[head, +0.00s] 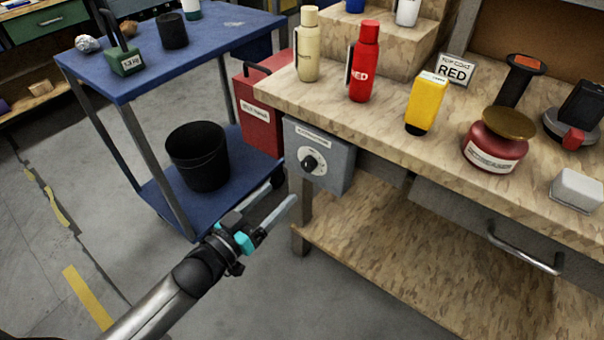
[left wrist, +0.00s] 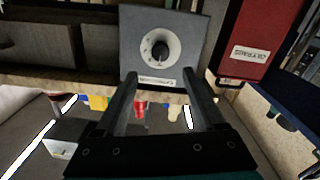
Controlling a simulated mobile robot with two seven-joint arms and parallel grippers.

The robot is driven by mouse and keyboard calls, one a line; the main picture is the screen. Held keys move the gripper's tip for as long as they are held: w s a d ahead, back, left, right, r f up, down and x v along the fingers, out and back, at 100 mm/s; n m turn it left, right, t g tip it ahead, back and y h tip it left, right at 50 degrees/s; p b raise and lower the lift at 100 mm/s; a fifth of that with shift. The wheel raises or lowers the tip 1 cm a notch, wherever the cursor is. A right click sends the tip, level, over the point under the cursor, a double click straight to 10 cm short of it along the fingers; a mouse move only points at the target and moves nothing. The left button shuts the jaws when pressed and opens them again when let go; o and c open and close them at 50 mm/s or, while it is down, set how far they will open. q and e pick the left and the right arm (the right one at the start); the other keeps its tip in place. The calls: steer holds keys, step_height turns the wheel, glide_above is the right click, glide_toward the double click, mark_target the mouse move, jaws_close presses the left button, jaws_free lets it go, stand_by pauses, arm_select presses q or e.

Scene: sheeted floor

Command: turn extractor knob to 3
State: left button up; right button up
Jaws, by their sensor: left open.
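The extractor control is a grey box (head: 319,155) under the left end of the wooden bench, with a label along its top. On its front is a black knob (head: 309,163) on a white round dial; its setting is too small to read. My left gripper (head: 284,211) is below and left of the box, apart from it, open and empty. In the left wrist view the picture is turned over, and the knob (left wrist: 160,51) shows ahead, beyond and between the two spread fingers (left wrist: 160,80). My right gripper is in neither view.
A red box (head: 259,112) stands left of the grey box. A blue cart (head: 120,82) with a black bin (head: 198,156) is at left. Bottles, including a red one (head: 364,65), stand on the bench (head: 390,112). A drawer handle (head: 522,252) juts out at right. A lower shelf (head: 420,280) spans below.

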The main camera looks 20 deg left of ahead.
mark_target(306, 167)
arm_select(q)
steer(key=b+x, duration=0.2)
steer(key=x, duration=0.5)
steer(key=shift+w+f, duration=0.15)
steer(key=shift+w, duration=0.2)
steer(key=shift+b+x, duration=0.55)
steer(key=shift+x, duration=0.5)
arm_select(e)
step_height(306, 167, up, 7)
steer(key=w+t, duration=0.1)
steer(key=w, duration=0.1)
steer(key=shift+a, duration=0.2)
arm_select(q)
jaws_close()
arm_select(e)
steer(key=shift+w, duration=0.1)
